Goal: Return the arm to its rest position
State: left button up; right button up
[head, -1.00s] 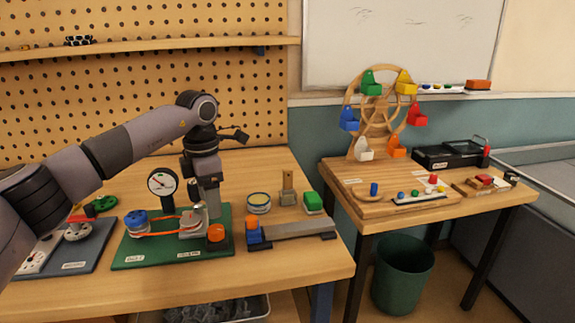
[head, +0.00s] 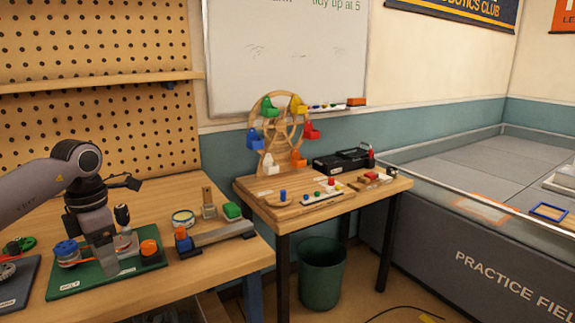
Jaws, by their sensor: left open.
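My left arm comes in from the left edge of the head view. Its gripper (head: 108,260) points down over the green board (head: 72,287) on the wooden workbench. The gripper is open, with nothing seen between its fingers. It covers the middle of the board in this view; whether it touches anything there I cannot tell. A blue spool (head: 67,252) shows left of it and an orange knob (head: 149,248) right of it. My right gripper is not in view.
A small table with a toy Ferris wheel (head: 283,135) stands farther right. A green bin (head: 321,272) is on the floor.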

pick_arm(q)
jog(key=s+d+f+h, duration=0.1)
jog(key=d+f+h, duration=0.25)
jog(key=d, duration=0.45)
jog(key=s+d+f+h, duration=0.1)
jog(key=d+f+h, duration=0.2)
jog(key=d+f, duration=0.35)
jog(key=s+d+r+n+t+h, duration=0.1)
jog(key=s+d+n+h, duration=0.25)
jog(key=d, duration=0.25)
jog(key=s+d+n+t+h, duration=0.1)
jog(key=s+d+n+h, duration=0.1)
jog(key=d+h, duration=0.3)
jog(key=s+d+r+n+t+h, duration=0.1)
jog(key=s+d+n+t+h, duration=0.15)
jog(key=d, duration=0.45)
jog(key=s+a+f+n+t+y+p, duration=0.15)
jog(key=a+f+n+t+y, duration=0.4)
jog(key=n, duration=0.75)
jog(key=s+a+f+n+t+y, duration=0.2)
jog(key=a+f+n+t+y, duration=0.35)
jog(key=n, duration=0.75)
jog(key=s+a+f+n+g+y, duration=0.4)
jog(key=s+a+f+n, duration=0.3)
jog(key=s+f, duration=0.3)
jog(key=s+n+g, duration=0.1)
jog(key=s, duration=0.1)
jog(key=shift+s, duration=0.35)
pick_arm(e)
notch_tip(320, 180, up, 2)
